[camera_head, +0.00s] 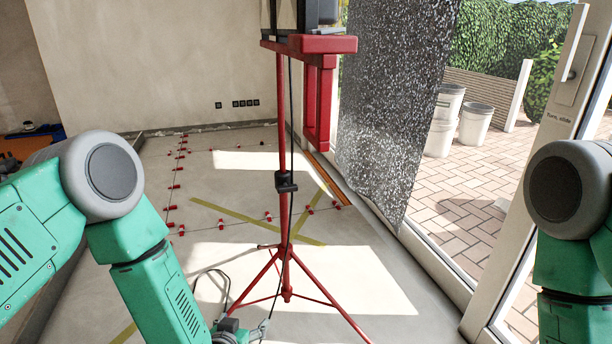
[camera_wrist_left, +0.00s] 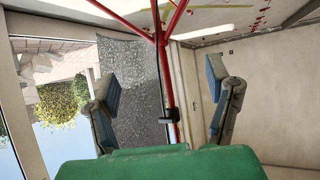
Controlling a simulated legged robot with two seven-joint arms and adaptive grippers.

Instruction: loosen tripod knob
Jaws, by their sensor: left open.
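The red tripod (camera_head: 283,230) stands upright on the floor in the middle of the head view, legs spread. A black knob and collar (camera_head: 286,182) sits partway up its pole. In the left wrist view the tripod (camera_wrist_left: 163,60) appears upside down, and the black collar (camera_wrist_left: 171,119) shows low between the fingers. My left gripper (camera_wrist_left: 163,85) is open, with its two fingers wide apart and nothing between their pads. The tripod pole passes behind the gap, apart from the fingers. In the head view the left hand is mostly cut off at the bottom edge. My right gripper is out of view.
A red bracket with a device (camera_head: 310,44) tops the tripod. Red tile clips (camera_head: 171,187) dot the floor, with yellow tape (camera_head: 240,217) behind the tripod. A speckled dark sheet (camera_head: 392,110) hangs at the glass door. A dark cable (camera_head: 212,276) lies left of the tripod legs.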

